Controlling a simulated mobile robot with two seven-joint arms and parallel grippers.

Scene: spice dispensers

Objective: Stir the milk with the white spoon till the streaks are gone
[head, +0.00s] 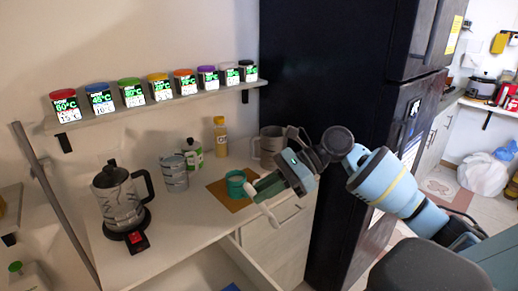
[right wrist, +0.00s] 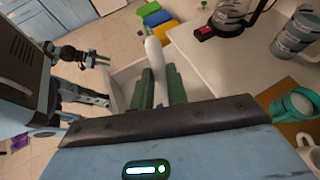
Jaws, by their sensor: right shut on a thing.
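My right gripper (head: 274,186) is shut on the white spoon (head: 266,213), in front of the counter edge. In the right wrist view the spoon (right wrist: 154,58) sticks out beyond the green fingers (right wrist: 161,88). A teal cup (head: 236,187) stands on a brown mat (head: 217,189), left of the gripper; it also shows in the right wrist view (right wrist: 294,106). The spoon is apart from the cup. I cannot see milk or streaks in any vessel. A dark gripper, apparently my left (right wrist: 100,58), shows small in the right wrist view; its jaws are unclear.
A kettle (head: 120,200) stands on its base at the left of the counter (head: 182,222). A striped can (head: 174,173), bottles and a grey pitcher (head: 268,148) stand further back. Colour-lidded jars line the shelf (head: 190,97). A drawer (head: 222,262) stands open below; the black fridge (head: 300,70) is behind.

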